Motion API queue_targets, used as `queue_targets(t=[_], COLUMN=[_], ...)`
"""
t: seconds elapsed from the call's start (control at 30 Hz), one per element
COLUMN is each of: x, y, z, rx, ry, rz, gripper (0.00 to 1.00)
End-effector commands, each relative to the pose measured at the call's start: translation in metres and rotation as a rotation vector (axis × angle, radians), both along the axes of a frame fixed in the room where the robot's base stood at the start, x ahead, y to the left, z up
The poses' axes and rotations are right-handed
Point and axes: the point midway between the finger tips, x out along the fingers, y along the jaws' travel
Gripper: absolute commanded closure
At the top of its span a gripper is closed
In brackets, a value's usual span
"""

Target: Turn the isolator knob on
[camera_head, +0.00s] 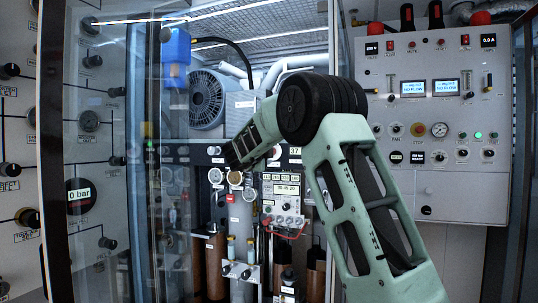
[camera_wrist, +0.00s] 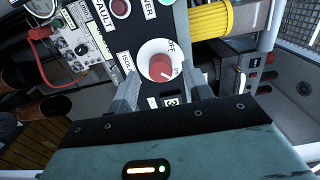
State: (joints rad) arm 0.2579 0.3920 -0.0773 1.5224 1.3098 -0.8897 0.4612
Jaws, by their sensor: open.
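The isolator knob (camera_wrist: 160,66) shows in the wrist view as a red disc in a round white surround on a dark panel. OFF is printed at its upper right and ON at its right; an ISOLATOR label is at its left. A small pale mark shows at the red part's lower right; I cannot tell its exact setting. My gripper (camera_wrist: 163,86) is open, its grey fingers on either side of the knob's lower part. I cannot tell whether they touch it. In the head view my gripper (camera_head: 232,158) is at the dark panel strip, and the knob cannot be made out.
In the wrist view, FAULT and POWER lamps sit above the knob, and a yellow ribbed hose (camera_wrist: 222,18) runs at the upper right. In the head view, a glass door (camera_head: 110,200) stands left of my arm, and a grey control panel (camera_head: 440,185) is at the right.

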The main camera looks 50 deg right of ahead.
Motion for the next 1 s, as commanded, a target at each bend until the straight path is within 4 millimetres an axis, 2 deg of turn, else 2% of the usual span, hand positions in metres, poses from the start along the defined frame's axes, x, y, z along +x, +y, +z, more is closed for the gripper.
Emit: queue_targets(t=[0.4, 0.6, 0.8, 1.0], x=[-0.037, -0.051, -0.059, -0.060], y=[0.090, 0.125, 0.141, 0.144], z=[-0.002, -0.002, -0.001, -0.001], rx=[0.001, 0.002, 0.000, 0.001], ry=[-0.002, -0.001, 0.000, 0.000], rz=[0.004, 0.004, 0.001, 0.000], gripper=[0.50, 0.50, 0.50, 0.50])
